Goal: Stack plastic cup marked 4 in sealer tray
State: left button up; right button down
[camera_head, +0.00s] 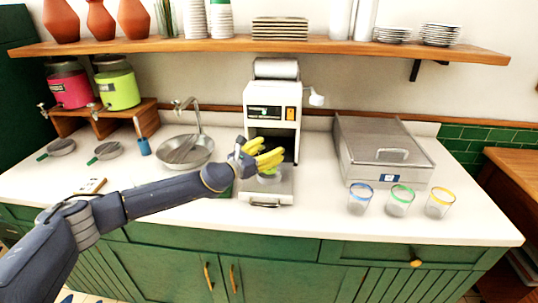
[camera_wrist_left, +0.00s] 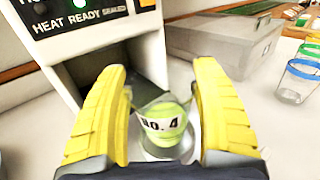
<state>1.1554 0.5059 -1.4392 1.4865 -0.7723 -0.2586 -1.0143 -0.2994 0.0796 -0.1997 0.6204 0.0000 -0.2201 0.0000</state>
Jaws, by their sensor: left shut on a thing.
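The plastic cup marked NO. 4 (camera_wrist_left: 163,128) is clear with light green contents, and sits between the yellow fingers of my left gripper (camera_wrist_left: 160,115) in the left wrist view. My left gripper (camera_head: 268,160) is shut on the cup (camera_head: 270,177) in the head view, at the front of the sealer. The cup is upright over the sealer tray (camera_head: 281,194); I cannot tell whether it touches the tray. The white sealer (camera_head: 272,105) stands behind, with its opening facing the gripper. My right gripper is not in view.
Blue-rimmed (camera_head: 360,199), green-rimmed (camera_head: 400,200) and yellow-rimmed (camera_head: 439,203) glasses stand at the right, before a grey lidded box (camera_head: 380,150). A metal sink (camera_head: 184,151) lies left. A shelf (camera_head: 270,46) runs above. The counter between sealer and glasses is clear.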

pick_arm(q)
jog(key=shift+f, duration=0.95)
jog(key=shift+f, duration=0.4)
jog(key=o, duration=1.2)
jog(key=shift+r, duration=0.4)
jog(key=v, duration=1.2)
